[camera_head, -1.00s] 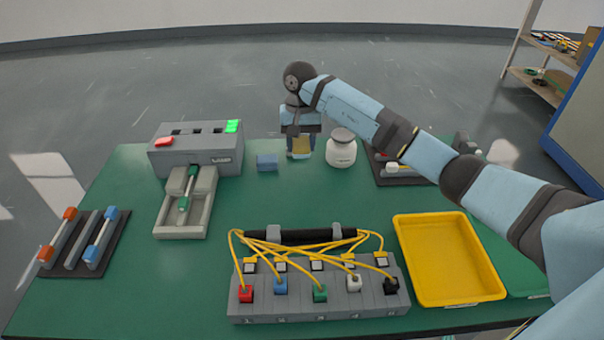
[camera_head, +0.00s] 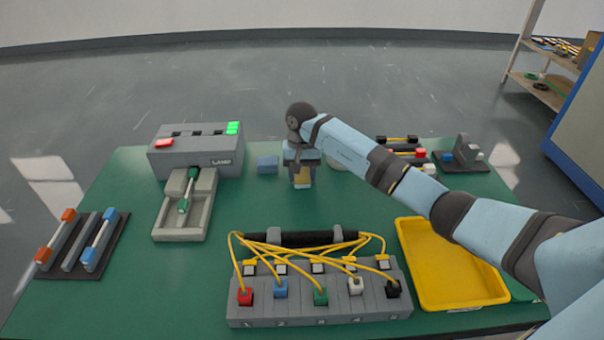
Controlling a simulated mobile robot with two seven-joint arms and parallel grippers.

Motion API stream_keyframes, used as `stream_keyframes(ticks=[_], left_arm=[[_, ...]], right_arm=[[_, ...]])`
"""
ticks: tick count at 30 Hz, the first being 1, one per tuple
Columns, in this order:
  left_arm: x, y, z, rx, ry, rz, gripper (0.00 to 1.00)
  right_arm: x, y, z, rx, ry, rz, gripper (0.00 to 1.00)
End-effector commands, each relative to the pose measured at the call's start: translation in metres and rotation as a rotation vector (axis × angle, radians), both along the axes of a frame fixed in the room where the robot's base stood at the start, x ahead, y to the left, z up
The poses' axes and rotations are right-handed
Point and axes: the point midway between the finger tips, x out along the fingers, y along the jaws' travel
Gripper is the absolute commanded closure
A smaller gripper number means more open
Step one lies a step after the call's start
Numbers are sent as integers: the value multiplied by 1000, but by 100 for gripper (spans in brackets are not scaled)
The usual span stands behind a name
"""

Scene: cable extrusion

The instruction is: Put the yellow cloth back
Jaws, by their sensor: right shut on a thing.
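The yellow cloth (camera_head: 302,183) is a small yellow piece between the fingertips of my right gripper (camera_head: 302,178), at the back middle of the green table. My right gripper is shut on it and points down. Whether the cloth touches the table I cannot tell. A blue block (camera_head: 267,164) sits just left of the gripper. The white round jar (camera_head: 336,163) is mostly hidden behind my right gripper and arm. My left gripper is not in view.
A grey machine (camera_head: 196,150) with green and red lights stands back left. A numbered cable block (camera_head: 318,300) with yellow cables is at the front. A yellow tray (camera_head: 408,232) lies right, partly under my arm. Racks with rods stand at left (camera_head: 112,258) and back right (camera_head: 403,153). The table's middle (camera_head: 255,205) is clear.

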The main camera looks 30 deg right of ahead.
Motion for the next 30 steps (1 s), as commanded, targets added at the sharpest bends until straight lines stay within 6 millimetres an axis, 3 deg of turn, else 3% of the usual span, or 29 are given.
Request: stream_keyframes(ticks=[2, 3, 6, 17, 30], left_arm=[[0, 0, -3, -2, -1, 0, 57], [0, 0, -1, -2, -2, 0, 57], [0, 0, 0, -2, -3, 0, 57], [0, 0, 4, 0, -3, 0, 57], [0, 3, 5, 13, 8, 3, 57]], right_arm=[[0, -1, -4, -2, 1, 0, 73], [0, 0, -3, -1, 0, 0, 47], [0, 0, -3, -1, 0, 0, 29], [1, 0, 5, 0, -1, 0, 29], [11, -6, 92, -2, -2, -1, 29]])
